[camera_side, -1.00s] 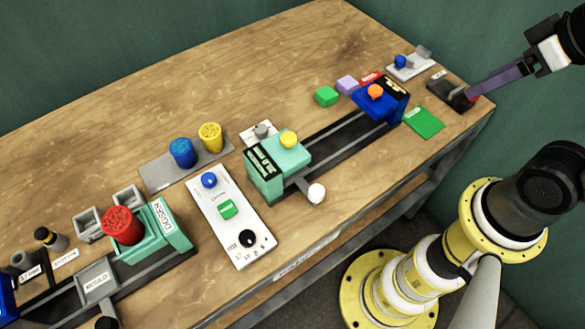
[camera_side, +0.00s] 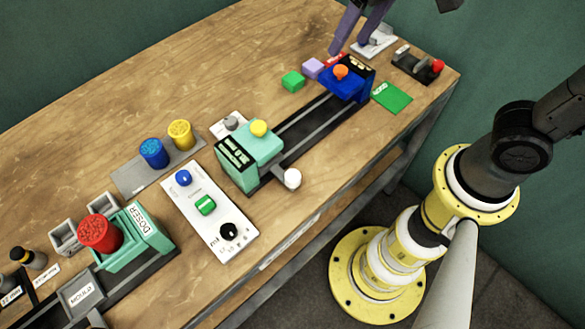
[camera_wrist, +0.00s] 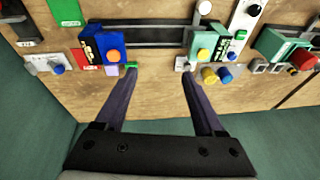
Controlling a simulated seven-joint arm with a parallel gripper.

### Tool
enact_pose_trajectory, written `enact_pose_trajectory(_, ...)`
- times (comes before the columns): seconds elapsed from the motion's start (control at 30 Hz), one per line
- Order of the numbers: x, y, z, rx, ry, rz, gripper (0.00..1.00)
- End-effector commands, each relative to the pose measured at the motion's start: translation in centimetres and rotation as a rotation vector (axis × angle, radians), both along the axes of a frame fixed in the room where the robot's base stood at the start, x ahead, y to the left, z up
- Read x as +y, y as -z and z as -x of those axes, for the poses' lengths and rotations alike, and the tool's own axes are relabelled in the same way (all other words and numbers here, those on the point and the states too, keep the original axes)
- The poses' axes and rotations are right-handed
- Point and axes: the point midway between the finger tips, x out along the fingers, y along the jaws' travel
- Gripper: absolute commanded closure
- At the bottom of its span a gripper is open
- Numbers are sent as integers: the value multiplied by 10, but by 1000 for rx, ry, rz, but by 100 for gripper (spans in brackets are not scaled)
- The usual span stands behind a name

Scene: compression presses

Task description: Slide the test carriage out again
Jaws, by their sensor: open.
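No part carries a readable "test carriage" label. A dark rail (camera_side: 310,125) runs between a teal block (camera_side: 262,145) with a yellow knob and a blue block (camera_side: 342,90) with an orange knob. A white ball handle (camera_side: 292,178) on a grey bar sticks out at the teal block's near side; it also shows in the wrist view (camera_wrist: 204,7). My gripper (camera_side: 348,46) is open and empty, beyond the blue block in the side view. In the wrist view my gripper (camera_wrist: 160,75) has its fingers wide apart, with the rail ahead of them.
A green cube (camera_side: 293,81) and a lilac cube (camera_side: 313,68) stand near the blue block. A plate with a red knob (camera_side: 437,66) lies at the right edge. A white control panel (camera_side: 212,212) and blue (camera_side: 154,153) and yellow (camera_side: 180,134) cylinders stand left.

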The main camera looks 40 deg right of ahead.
Motion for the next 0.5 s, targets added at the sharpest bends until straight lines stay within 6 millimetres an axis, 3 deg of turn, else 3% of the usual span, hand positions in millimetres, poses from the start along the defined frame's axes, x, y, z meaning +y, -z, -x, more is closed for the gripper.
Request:
enact_pose_trajectory(0.1, 50, 29, -14, 90, -87, 29, 29)
enact_pose_trajectory(0.3, 115, 78, -8, 201, -236, 98, 29)
enact_pose_trajectory(0.5, 140, 106, 11, 258, -321, 146, 29)
